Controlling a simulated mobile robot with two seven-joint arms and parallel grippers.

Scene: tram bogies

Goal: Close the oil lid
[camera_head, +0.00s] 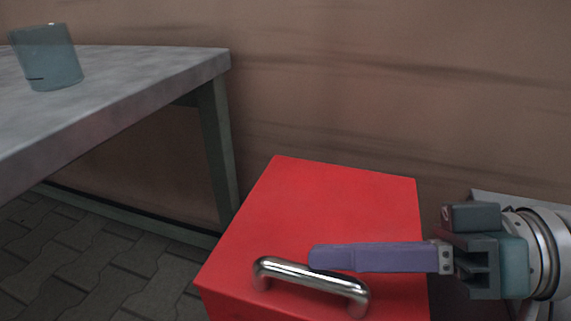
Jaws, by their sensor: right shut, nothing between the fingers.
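A red box-shaped piece (320,205) with a shiny metal handle (310,275) on its top near the front fills the lower middle of the head view. I cannot tell whether this red top is the oil lid, or whether it is open. My right gripper (318,257) comes in from the right. Its purple fingers are shut with nothing between them. The fingertips are just behind the handle, above the red top; I cannot tell if they touch it. My left gripper is not in view.
A grey table (150,75) stands at the left, with a blue-grey cup-like container (50,58) on it. A brown wall (400,80) runs behind. Paved floor (90,255) shows at the lower left, between the table and the red box.

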